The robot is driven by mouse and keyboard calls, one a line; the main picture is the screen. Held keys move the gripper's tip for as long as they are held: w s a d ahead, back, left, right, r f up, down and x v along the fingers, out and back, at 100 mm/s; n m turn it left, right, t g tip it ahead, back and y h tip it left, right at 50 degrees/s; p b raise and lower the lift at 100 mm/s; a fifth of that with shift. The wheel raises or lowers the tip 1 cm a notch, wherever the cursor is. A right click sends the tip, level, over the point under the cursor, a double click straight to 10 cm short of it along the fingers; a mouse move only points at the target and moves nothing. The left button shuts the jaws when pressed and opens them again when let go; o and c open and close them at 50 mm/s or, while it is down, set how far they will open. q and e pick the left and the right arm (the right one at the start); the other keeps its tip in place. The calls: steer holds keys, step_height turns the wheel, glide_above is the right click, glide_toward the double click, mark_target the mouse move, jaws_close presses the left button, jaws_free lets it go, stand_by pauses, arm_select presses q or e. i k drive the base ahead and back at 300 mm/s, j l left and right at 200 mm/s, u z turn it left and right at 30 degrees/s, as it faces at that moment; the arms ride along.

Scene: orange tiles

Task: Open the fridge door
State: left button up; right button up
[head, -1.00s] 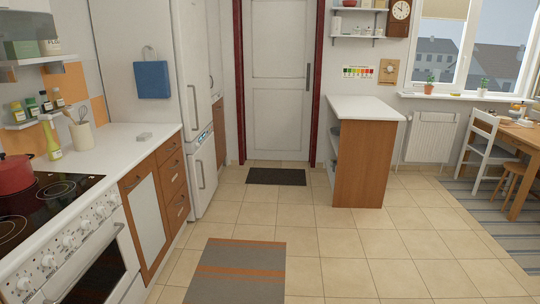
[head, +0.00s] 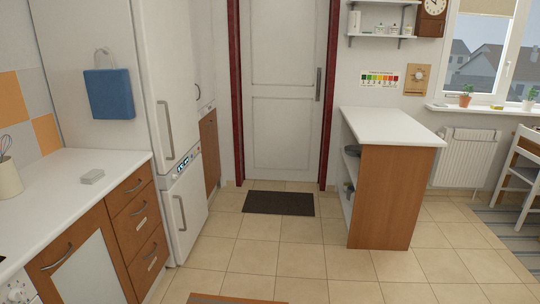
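The fridge (head: 178,150) is a tall white unit on the left, beyond the counter. Its upper door (head: 172,70) and lower door (head: 186,205) both look shut. The upper door has a vertical grey handle (head: 166,130), and the lower door has a similar handle (head: 181,212). A blue bag (head: 108,93) hangs on the fridge's side. Neither of my grippers shows in the head view.
A white counter (head: 75,190) with wooden drawers (head: 140,215) stands at the left, in front of the fridge. A wooden island (head: 385,195) stands to the right. Tiled floor (head: 300,255) lies free between them. A dark mat (head: 279,203) lies before the closed white door (head: 285,100).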

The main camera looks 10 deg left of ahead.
mark_target(162, 28)
steer(key=i, duration=1.8)
